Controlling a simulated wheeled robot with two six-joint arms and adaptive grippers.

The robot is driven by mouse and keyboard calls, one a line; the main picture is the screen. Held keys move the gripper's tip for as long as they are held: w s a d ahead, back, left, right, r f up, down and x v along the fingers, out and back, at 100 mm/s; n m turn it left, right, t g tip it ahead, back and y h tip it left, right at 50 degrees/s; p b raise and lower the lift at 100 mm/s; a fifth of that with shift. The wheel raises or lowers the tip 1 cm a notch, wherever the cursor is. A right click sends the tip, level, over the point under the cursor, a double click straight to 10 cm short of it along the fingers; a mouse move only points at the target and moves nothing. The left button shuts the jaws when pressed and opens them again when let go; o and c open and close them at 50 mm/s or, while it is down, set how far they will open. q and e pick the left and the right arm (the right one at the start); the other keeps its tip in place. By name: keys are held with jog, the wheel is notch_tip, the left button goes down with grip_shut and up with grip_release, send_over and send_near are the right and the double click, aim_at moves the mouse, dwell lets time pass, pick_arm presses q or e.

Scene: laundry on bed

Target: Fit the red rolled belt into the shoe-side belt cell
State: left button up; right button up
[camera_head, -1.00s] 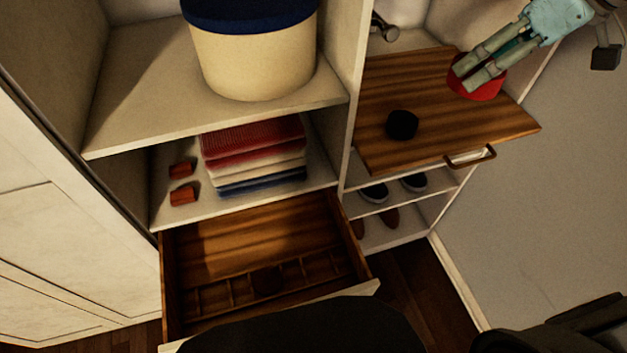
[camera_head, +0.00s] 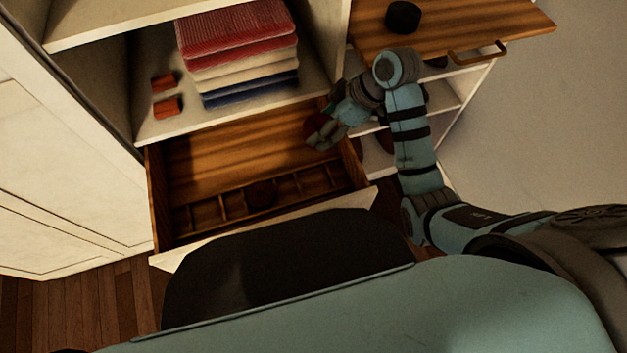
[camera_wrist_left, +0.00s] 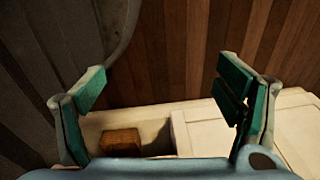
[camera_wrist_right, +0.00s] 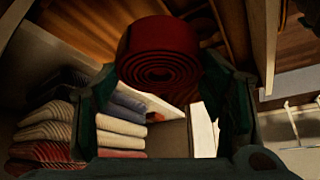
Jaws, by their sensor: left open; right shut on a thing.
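The red rolled belt (camera_wrist_right: 160,55) shows its spiral end in the right wrist view, held between the fingers of my right gripper (camera_wrist_right: 165,100). In the head view this gripper (camera_head: 324,133) is above the right rear part of the open drawer (camera_head: 225,158), and the belt (camera_head: 314,123) is partly hidden by it. The divided row of belt cells (camera_head: 207,212) runs along the drawer's front. A dark rolled belt (camera_head: 262,193) sits in a middle cell. The shoe-side end cell (camera_head: 335,178) looks empty. My left gripper (camera_wrist_left: 163,90) is open and empty, seen only in the left wrist view.
Folded cloths (camera_head: 240,50) and two small red-orange items (camera_head: 166,106) lie on the shelf above the drawer. A black roll (camera_head: 403,17) sits on the pulled-out wooden board (camera_head: 480,25) at upper right. Shoe shelves (camera_head: 440,97) stand behind my right arm.

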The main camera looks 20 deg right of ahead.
jog(key=shift+s+a+f+b, duration=0.4)
jog(key=shift+s+a+f, duration=0.25)
jog(key=shift+a+f, duration=0.2)
notch_tip(320, 180, down, 4)
jog(key=shift+d+r+b, duration=0.1)
jog(key=shift+r+b, duration=0.15)
jog(key=shift+b, duration=0.25)
jog(key=f+b, duration=0.1)
jog(key=f, duration=0.3)
jog(key=f+b, duration=0.2)
jog(key=f, duration=0.3)
jog(key=f+b, duration=0.1)
jog(key=f, duration=0.4)
jog(key=shift+w+d+f, duration=0.1)
jog(key=shift+w+f, duration=0.05)
jog(key=shift+w, duration=0.1)
jog(key=shift+f, duration=0.1)
pick_arm(q)
notch_tip(320, 180, down, 6)
jog(key=s, duration=0.2)
jog(key=shift+f, duration=0.15)
jog(key=shift+s, duration=0.1)
